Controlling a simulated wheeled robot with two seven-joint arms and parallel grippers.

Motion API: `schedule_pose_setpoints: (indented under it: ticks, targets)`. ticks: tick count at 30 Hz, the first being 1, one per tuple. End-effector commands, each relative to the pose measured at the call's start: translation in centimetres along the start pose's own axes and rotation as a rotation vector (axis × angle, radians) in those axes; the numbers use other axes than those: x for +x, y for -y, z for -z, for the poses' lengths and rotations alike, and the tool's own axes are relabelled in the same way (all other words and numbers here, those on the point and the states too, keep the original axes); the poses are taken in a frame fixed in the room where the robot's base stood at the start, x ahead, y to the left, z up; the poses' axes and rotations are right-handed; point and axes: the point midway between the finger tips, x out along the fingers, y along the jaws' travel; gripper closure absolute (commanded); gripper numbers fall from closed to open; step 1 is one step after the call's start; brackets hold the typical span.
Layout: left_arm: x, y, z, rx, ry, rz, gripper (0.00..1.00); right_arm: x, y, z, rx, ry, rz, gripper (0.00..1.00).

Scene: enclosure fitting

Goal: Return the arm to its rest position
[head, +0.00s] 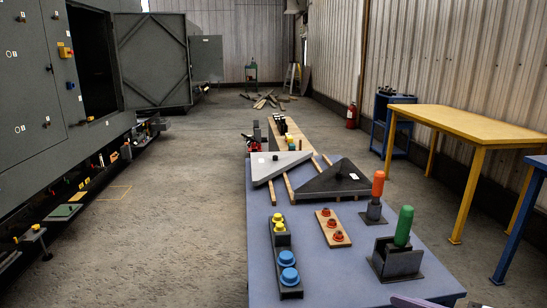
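Neither of my grippers shows clearly in the head view. The blue-topped workbench (345,270) stands in front of me, right of the middle. On it are a strip with yellow and blue buttons (284,260), a wooden strip with red buttons (332,229), an orange-handled tool (376,195) and a green-handled tool (402,228), both upright in dark holders.
White (280,165) and dark (332,180) triangular plates lie on wooden rails at the bench's far part. A grey enclosure (30,95) with an open door (152,60) stands left. A yellow table (480,125) and blue cart (392,125) stand right. The left floor is mostly clear.

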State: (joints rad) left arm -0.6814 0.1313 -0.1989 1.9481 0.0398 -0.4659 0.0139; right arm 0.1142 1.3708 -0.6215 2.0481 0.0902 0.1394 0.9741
Motion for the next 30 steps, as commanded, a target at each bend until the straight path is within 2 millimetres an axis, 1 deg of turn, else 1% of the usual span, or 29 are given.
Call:
schedule_pose_setpoints:
  ticks: [1,3,5,8,9,10,14,15,18,21,24,25,27,30]
  targets:
    - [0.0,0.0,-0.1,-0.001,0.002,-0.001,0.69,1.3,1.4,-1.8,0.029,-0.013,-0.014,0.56]
    - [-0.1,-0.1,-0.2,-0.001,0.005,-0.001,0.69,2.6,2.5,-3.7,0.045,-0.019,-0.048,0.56]
    - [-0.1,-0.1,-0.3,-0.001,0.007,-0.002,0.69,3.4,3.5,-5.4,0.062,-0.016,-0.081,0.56]
    - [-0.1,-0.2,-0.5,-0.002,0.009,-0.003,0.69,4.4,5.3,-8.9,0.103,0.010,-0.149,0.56]
    - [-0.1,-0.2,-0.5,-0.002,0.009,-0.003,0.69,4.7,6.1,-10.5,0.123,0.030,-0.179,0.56]
    - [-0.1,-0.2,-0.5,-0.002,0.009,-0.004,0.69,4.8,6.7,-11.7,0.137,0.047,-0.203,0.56]
    - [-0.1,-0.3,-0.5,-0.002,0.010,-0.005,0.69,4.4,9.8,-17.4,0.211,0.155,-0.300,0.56]
    - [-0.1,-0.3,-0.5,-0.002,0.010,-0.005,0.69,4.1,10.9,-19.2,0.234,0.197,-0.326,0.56]
    - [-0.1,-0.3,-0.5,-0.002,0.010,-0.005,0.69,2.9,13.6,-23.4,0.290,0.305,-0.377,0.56]
    - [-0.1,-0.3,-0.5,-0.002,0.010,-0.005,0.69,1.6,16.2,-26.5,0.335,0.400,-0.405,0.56]
    - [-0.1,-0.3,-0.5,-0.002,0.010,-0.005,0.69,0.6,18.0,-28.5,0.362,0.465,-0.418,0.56]
    - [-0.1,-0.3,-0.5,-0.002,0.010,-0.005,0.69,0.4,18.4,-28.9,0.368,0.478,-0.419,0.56]
    - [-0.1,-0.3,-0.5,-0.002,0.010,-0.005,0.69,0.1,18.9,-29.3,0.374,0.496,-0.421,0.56]
    - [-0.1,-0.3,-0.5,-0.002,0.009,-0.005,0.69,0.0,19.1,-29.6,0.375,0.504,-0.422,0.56]
